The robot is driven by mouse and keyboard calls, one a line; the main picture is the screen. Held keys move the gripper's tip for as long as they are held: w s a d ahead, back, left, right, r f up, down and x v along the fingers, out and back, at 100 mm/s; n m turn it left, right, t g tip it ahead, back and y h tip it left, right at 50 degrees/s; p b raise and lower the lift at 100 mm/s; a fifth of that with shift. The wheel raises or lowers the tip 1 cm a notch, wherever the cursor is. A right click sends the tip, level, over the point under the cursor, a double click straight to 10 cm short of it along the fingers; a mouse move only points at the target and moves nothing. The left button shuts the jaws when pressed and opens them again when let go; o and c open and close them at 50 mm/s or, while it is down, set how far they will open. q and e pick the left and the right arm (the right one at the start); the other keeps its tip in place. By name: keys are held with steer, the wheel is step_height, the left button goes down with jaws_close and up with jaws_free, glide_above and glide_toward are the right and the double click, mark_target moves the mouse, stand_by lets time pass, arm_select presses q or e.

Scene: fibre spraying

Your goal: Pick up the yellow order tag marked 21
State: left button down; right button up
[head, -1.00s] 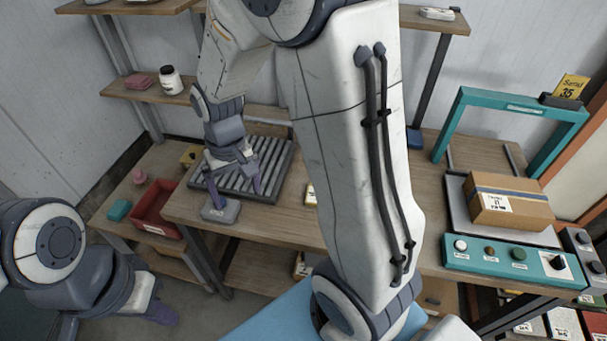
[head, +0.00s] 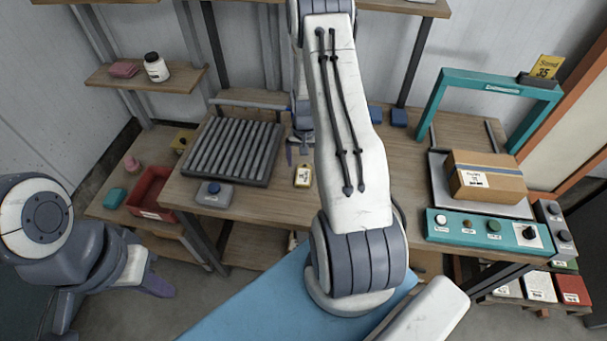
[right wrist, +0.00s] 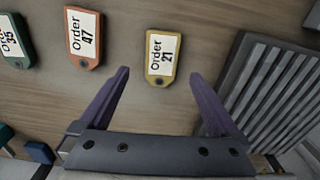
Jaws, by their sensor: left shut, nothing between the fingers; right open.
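The yellow order tag marked 21 (right wrist: 161,58) lies flat on the wooden bench and is in full view in the right wrist view. It also shows in the head view (head: 302,176), between the roller rack and my right arm. My right gripper (right wrist: 160,78) is open and empty. Its two fingers point toward the tag, one on either side of its line, with the tag just beyond the tips. In the head view my right arm covers part of that gripper. My left gripper (head: 158,287) is shut and empty, low at the left, away from the bench.
An orange tag marked 47 (right wrist: 83,42) and a green tag (right wrist: 15,40) lie left of the yellow tag. The roller rack (head: 235,150) is close on its other side. A grey button box (head: 213,194), a teal frame (head: 430,105) and a cardboard box (head: 485,177) stand around.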

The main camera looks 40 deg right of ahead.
mark_target(304, 174)
steer(key=shift+a+f+p, duration=0.15)
steer(key=shift+f+p, duration=0.15)
steer(key=shift+f, duration=0.05)
step_height(304, 174, down, 3)
steer(key=shift+s+f+p, duration=0.1)
steer(key=shift+p, duration=0.7)
steer(key=shift+f, duration=0.55)
steer(key=c, duration=1.4)
steer(key=shift+c, duration=0.2)
steer(key=shift+r, duration=0.15)
